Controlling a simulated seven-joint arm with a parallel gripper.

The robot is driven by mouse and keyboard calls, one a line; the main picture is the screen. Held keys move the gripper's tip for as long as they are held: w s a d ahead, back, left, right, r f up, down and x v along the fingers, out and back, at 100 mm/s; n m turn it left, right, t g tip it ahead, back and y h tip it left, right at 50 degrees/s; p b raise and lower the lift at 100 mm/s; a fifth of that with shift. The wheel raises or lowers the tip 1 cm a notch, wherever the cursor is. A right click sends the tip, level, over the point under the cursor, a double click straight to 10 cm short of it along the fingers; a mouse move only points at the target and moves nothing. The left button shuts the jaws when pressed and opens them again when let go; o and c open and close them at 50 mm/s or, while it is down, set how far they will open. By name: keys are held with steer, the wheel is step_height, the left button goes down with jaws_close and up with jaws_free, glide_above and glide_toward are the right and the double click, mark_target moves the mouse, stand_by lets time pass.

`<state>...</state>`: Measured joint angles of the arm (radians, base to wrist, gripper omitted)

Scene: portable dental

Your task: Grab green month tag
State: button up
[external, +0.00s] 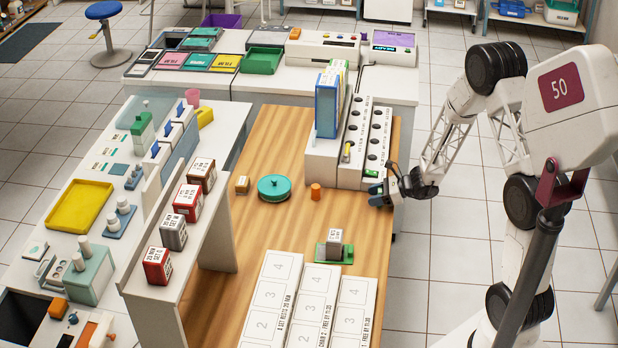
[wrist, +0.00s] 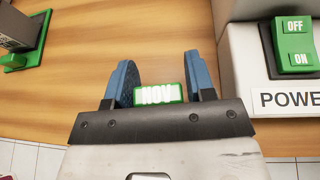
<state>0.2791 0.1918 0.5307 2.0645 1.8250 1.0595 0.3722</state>
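The month tag is a small white plate with a green rim and the letters NOV; in the wrist view the tag (wrist: 158,94) shows between the two blue fingers of my gripper (wrist: 163,80), close to the palm edge. The fingers stand apart on either side of it. A narrow gap shows between the tag and the right finger; the left finger overlaps or adjoins its left end. In the external view my gripper (external: 377,194) is low at the right edge of the wooden table (external: 225,300), by the white power unit. I cannot make out the tag there.
The white unit with a green ON/OFF switch (wrist: 294,45) is close on the gripper's right in the wrist view. A grey block on a green stand (external: 334,252), an orange cup (external: 315,191) and a teal lidded dish (external: 274,187) stand on the table. Bare wood lies between them.

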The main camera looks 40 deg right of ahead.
steer(key=c, duration=0.6)
steer(key=shift+r, duration=0.2)
steer(key=shift+r, duration=0.9)
steer(key=shift+s+r, duration=0.35)
steer(key=shift+r, duration=0.4)
steer(key=s+r, duration=0.1)
steer(key=s, duration=1.4)
steer(key=shift+s+a+r, duration=0.15)
steer(key=shift+a, duration=0.25)
